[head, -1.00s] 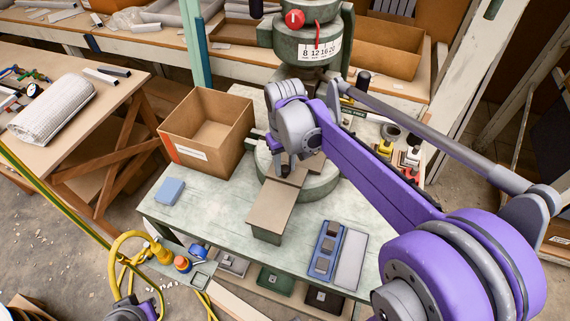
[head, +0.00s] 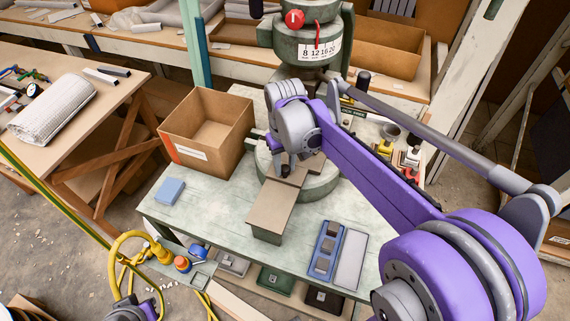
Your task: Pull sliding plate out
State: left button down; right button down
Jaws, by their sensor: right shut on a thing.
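The fly press (head: 306,46) stands at the back of the green table, with a red knob and a number scale on its head. The sliding plate (head: 271,207) is a flat brown-grey slab that reaches from the press base (head: 318,187) toward the table's front. My right gripper (head: 286,172) points down at the plate's rear part, under the press head, and is shut on it. The fingertips are partly hidden by the wrist.
An open cardboard box (head: 207,130) stands left of the press. A blue block (head: 170,191) lies at the table's left. A blue tray (head: 325,251) and a grey plate (head: 350,260) lie right of the sliding plate.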

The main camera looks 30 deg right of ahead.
jog(key=s+a, duration=1.1)
jog(key=a, duration=0.2)
jog(key=shift+p, duration=0.4)
jog(key=c, duration=0.6)
grip_release()
notch_tip(320, 180, up, 11)
jog(key=shift+f+p, duration=0.1)
jog(key=shift+p, duration=0.25)
jog(key=shift+s, duration=0.1)
